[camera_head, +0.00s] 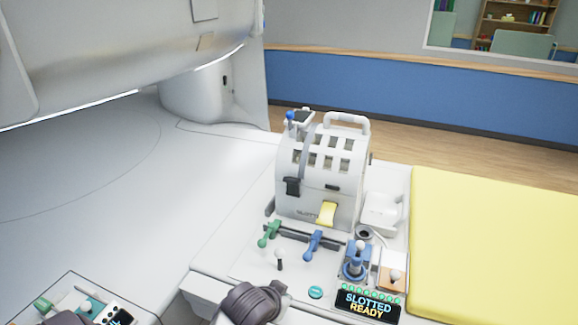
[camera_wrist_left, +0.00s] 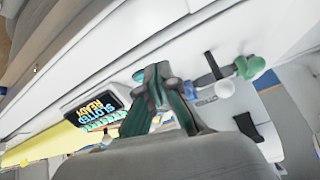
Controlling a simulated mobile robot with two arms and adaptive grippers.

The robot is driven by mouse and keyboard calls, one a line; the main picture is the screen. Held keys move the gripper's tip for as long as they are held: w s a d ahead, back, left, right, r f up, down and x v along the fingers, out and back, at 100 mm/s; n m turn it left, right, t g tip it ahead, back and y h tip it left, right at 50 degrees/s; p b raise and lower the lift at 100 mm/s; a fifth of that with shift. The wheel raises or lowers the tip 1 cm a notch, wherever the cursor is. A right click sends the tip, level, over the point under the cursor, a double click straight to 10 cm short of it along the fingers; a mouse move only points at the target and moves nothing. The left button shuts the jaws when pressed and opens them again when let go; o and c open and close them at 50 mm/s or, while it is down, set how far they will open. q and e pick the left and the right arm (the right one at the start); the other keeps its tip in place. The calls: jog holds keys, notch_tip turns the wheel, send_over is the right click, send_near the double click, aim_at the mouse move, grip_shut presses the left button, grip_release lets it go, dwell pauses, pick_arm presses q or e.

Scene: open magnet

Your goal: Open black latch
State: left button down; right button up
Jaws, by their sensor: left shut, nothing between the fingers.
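The black latch (camera_head: 292,186) sits on the front left of the white slotted housing (camera_head: 316,180). In the head view it hangs down over the housing's front face. A yellow latch (camera_head: 327,212) is to its right. In the left wrist view, a black piece (camera_wrist_left: 248,127) that looks like the latch shows at the lower right. My left gripper (camera_wrist_left: 158,76) is shut and empty, apart from that piece. In the head view a dark part of my arm (camera_head: 250,302) shows at the bottom, well in front of the housing; its fingertips cannot be made out. My right gripper is not in view.
A green lever (camera_head: 269,233), a blue lever (camera_head: 313,243) and a white-knobbed stick (camera_head: 279,260) stand in front of the housing. A display (camera_head: 367,305) reads "SLOTTED READY". The yellow pad (camera_head: 490,245) lies to the right. The white surface (camera_head: 90,170) to the left is clear.

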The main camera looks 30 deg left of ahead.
pick_arm(q)
jog(key=w+a+r+n+t+y, duration=0.1)
jog(key=w+a+r+t, duration=0.2)
jog(key=w+a+r, duration=0.6)
jog(key=n+t+y, duration=0.1)
jog(key=n+t, duration=0.1)
jog(key=t, duration=0.2)
send_near(295, 166)
notch_tip(295, 166, up, 2)
jog(key=s, duration=0.2)
jog(key=shift+d+r, duration=0.35)
jog(key=shift+r, duration=0.25)
jog(key=shift+p, duration=0.3)
jog(key=p+x, duration=0.3)
jog(key=x, duration=0.7)
jog(key=shift+w+a, duration=0.1)
jog(key=shift+a, duration=0.05)
jog(key=shift+s+d+f+p, duration=0.1)
jog(key=shift+s+f+p, duration=0.3)
jog(key=shift+f, duration=0.2)
jog(key=shift+s+d+f+p, duration=0.1)
jog(key=shift+s+f+p, duration=0.25)
jog(key=shift+f, duration=0.25)
jog(key=shift+s+d+f, duration=0.1)
jog(key=shift+s+f, duration=0.4)
jog(key=shift+f, duration=0.05)
jog(key=shift+w+f, duration=0.1)
